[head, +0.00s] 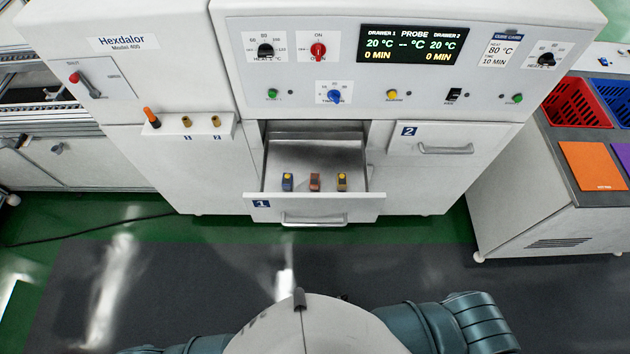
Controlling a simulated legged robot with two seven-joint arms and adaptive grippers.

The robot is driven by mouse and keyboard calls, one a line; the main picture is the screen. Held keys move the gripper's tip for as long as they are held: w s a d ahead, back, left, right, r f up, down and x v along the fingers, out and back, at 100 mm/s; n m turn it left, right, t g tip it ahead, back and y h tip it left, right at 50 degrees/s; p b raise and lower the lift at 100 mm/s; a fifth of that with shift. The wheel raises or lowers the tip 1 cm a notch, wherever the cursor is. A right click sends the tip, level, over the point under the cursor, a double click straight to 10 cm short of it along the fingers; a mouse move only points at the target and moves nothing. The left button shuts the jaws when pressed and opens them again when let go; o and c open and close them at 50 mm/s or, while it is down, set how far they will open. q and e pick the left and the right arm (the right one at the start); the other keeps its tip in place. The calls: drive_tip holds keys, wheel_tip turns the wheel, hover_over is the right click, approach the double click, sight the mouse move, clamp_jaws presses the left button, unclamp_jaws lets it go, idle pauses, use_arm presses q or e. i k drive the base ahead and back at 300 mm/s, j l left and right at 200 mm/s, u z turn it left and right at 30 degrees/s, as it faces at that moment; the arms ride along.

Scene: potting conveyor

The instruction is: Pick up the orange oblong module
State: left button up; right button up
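Drawer 1 (375,172) of the white machine is pulled open. Three small oblong modules stand in a row inside it. The middle one is the orange module (315,183), an orange-brown block. A blue module (288,183) with a yellow top stands on its left, and a yellow module (342,183) with a dark part stands on its right. The modules stand apart from each other. Neither of my grippers is in view; only upper parts of my arms show at the bottom edge.
The drawer's handle (314,220) faces me. Drawer 2 (436,139) is closed. The machine's control panel (400,75) is above. A side counter (545,190) at right holds a red basket (577,103), a blue basket (618,98) and an orange mat (592,166). The floor in front is clear.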

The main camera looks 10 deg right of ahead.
sight(314, 178)
drive_tip(key=j+z, duration=0.15)
drive_tip(key=z, duration=0.35)
drive_tip(key=j+z, duration=0.15)
drive_tip(key=z, duration=0.3)
drive_tip(key=j+z, duration=0.1)
drive_tip(key=z, duration=0.4)
drive_tip(key=k+z, duration=0.15)
drive_tip(key=z, duration=0.3)
drive_tip(key=k+j, duration=0.25)
drive_tip(key=j+z, duration=0.05)
